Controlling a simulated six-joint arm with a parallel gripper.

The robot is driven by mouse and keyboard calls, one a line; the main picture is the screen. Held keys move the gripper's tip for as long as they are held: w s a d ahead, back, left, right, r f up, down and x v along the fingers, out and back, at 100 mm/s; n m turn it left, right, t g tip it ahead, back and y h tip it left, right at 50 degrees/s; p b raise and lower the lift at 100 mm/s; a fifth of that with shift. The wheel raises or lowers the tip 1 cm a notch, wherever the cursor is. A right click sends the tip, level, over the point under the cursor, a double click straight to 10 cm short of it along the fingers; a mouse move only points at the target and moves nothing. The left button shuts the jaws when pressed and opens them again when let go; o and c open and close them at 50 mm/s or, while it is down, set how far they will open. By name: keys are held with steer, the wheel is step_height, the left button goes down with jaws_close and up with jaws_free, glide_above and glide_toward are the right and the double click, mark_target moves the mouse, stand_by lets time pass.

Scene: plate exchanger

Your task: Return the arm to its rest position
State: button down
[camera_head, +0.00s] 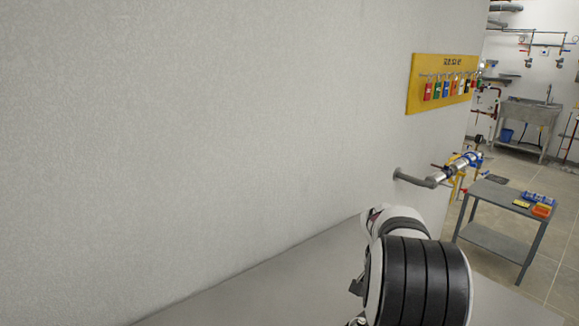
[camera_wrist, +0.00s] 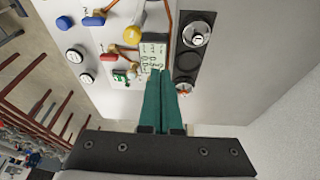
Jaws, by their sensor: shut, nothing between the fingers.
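My gripper (camera_wrist: 161,75) shows in the wrist view with its two teal fingers closed together and nothing between them. The fingertips overlap the lower edge of a pale panel label (camera_wrist: 153,48) in the picture; I cannot tell whether they touch it. In the head view part of my arm shows at the lower right, and the gripper is out of sight there.
The wrist view shows gauges (camera_wrist: 196,34), a yellow knob (camera_wrist: 134,35) and a blue handle (camera_wrist: 93,21) around the fingers. The head view shows a yellow padlock board (camera_head: 441,66), a wall pipe (camera_head: 415,178) and a grey table (camera_head: 490,204) with small bins.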

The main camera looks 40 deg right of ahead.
steer(key=a+r+n+t+y, duration=0.1)
steer(key=a+r+n, duration=0.25)
steer(key=a, duration=1.05)
steer(key=a+r+n+y, duration=0.2)
steer(key=a+n, duration=0.2)
steer(key=a, duration=1)
steer(key=s+a+f+n+y, duration=0.2)
steer(key=s+a+n, duration=0.3)
steer(key=s+a, duration=0.6)
steer(key=a, duration=0.3)
steer(key=shift+s+a+f+n+g, duration=0.2)
steer(key=shift+s+a+n+g, duration=0.05)
steer(key=shift+a+n+g, duration=0.1)
